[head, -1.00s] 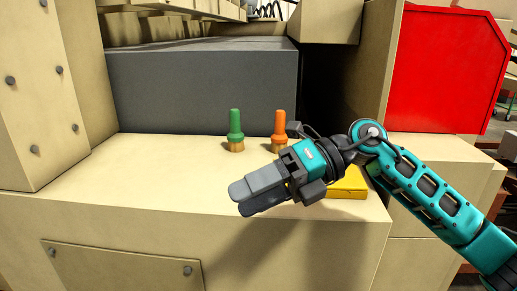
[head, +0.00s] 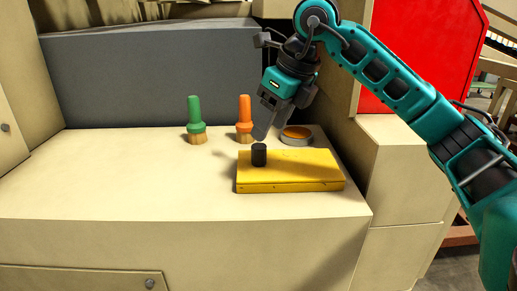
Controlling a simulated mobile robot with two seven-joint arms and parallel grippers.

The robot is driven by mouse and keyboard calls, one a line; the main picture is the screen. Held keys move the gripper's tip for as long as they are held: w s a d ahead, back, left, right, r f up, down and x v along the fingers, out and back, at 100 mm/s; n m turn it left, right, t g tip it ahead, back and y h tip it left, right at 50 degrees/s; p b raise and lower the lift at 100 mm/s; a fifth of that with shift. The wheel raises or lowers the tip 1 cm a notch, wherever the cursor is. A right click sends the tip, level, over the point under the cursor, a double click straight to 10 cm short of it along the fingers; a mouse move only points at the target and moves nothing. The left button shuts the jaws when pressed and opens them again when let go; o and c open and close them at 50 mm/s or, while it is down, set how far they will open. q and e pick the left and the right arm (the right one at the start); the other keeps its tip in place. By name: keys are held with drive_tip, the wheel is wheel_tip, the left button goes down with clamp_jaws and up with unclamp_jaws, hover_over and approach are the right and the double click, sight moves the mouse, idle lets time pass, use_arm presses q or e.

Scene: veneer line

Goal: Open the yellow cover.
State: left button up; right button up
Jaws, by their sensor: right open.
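The yellow cover (head: 300,172) is a flat slab lying on the beige ledge, near its front right corner. A short black knob (head: 259,154) stands up on its left end. My right gripper (head: 262,133) points down just above and behind the knob, its jaws open and holding nothing. From this angle I cannot tell whether a finger touches the knob. My left gripper is not in view.
A green-handled brush (head: 195,119) and an orange-handled brush (head: 244,119) stand behind the cover to the left. A round tin with orange contents (head: 296,135) sits right behind the cover. The ledge (head: 110,175) is clear on the left.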

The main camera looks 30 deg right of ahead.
sight(260, 146)
drive_tip(key=x, duration=0.7)
drive_tip(key=shift+r, duration=0.1)
clamp_jaws()
idle(0.4)
